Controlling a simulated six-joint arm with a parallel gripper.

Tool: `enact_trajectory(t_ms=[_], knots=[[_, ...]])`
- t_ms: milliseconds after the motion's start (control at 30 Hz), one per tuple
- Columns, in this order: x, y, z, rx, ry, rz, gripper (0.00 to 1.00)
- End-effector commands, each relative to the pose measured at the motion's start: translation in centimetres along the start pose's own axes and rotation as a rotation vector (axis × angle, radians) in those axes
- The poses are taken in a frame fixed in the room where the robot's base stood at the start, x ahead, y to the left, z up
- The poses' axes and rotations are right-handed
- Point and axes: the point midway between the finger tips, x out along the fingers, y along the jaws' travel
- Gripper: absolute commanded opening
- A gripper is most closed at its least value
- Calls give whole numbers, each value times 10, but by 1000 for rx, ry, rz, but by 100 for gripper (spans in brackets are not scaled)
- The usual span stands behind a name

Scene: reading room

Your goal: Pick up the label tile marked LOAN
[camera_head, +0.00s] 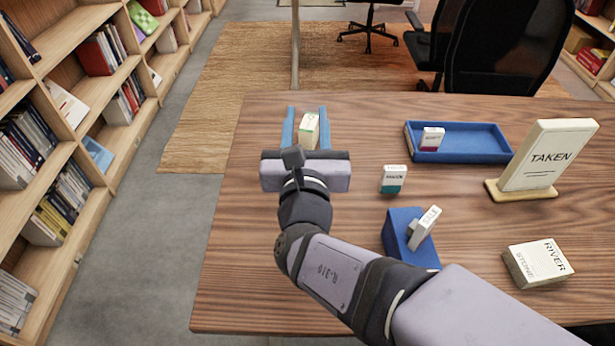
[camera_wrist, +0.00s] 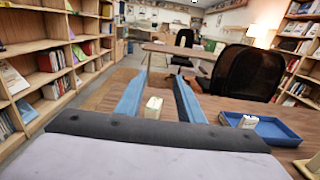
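My gripper (camera_head: 307,112) points away over the far left of the table, its two blue fingers spread. A cream label tile (camera_head: 307,131) with green marks stands between them; the wrist view shows this tile (camera_wrist: 153,109) with a gap on each side. Its lettering cannot be read. A white and teal tile (camera_head: 394,180) stands to the right of my gripper. A white tile (camera_head: 425,226) leans on a blue block (camera_head: 400,232). A white and dark red tile (camera_head: 432,138) is in the blue tray (camera_head: 475,155). I cannot make out LOAN on any of them.
A cream sign reading TAKEN (camera_head: 548,157) stands on a base at the right. A book-like block marked RIVER and STONE (camera_head: 538,264) lies at the front right. The wooden table (camera_head: 250,240) is bare at the front left. Chairs and bookshelves stand beyond.

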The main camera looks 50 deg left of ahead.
Motion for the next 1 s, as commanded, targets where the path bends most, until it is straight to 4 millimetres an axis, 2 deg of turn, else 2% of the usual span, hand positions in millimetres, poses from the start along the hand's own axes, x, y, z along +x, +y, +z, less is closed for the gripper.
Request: enact_trajectory(t_ms=[33, 200, 400, 600, 833, 1000], knots=[[0, 0, -21, -7, 10, -2, 34], [0, -1, -75, -4, 9, -2, 34], [0, -1, -122, 0, 5, -3, 34], [0, -1, -141, 4, 1, -4, 34], [3, -1, -143, 6, -1, -5, 34], [16, -2, -143, 6, 0, -7, 34]])
